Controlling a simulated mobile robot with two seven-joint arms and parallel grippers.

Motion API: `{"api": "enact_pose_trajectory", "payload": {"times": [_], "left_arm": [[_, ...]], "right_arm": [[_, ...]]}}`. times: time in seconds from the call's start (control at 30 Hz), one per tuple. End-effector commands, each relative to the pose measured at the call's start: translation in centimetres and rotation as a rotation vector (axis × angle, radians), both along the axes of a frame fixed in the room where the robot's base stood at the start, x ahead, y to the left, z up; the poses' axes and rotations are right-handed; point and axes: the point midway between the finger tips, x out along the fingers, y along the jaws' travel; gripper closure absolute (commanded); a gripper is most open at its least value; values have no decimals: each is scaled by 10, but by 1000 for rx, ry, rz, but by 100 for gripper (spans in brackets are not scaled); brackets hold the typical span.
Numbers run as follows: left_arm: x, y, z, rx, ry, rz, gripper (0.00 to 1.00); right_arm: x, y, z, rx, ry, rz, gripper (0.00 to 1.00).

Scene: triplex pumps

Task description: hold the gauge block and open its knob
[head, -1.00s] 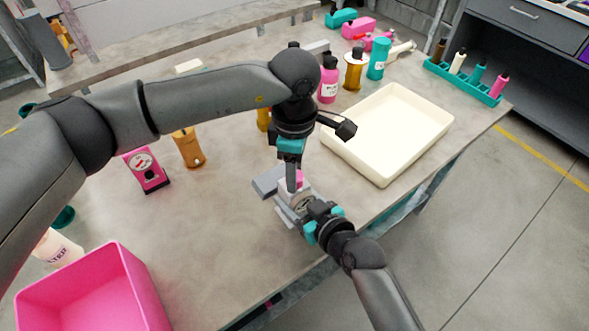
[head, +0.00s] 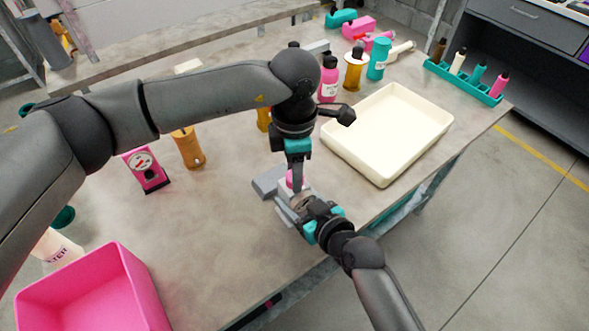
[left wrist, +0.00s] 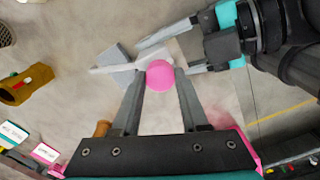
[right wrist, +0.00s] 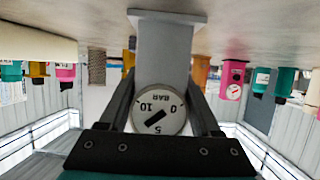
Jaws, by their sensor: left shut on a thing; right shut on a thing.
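The gauge block (right wrist: 164,50) is pale grey with a round white dial (right wrist: 158,115) marked BAR. It stands on the bench in the right wrist view, which looks upside down. My right gripper (right wrist: 163,82) is shut on it, one finger on each side. The round pink knob (left wrist: 160,75) is between the fingertips of my left gripper (head: 297,184), which is shut on it from above. The knob also shows in the head view (head: 290,179). There my arms hide much of the block, and the dial is not readable.
A cream tray (head: 440,125) lies to the right of the grippers. A pink bin (head: 150,290) is at the front left. A pink gauge unit (head: 146,170) and an orange container (head: 187,148) stand to the left. Bottles stand behind. The bench front edge is close to the block.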

Motion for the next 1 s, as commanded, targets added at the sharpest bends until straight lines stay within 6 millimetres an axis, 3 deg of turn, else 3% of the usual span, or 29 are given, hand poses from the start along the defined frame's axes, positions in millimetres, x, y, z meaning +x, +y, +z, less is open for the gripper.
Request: {"api": "enact_pose_trajectory", "payload": {"times": [1.0], "left_arm": [[1,0,1,-2,-2,940,100]], "right_arm": [[0,0,-1,-1,2,0,100]]}}
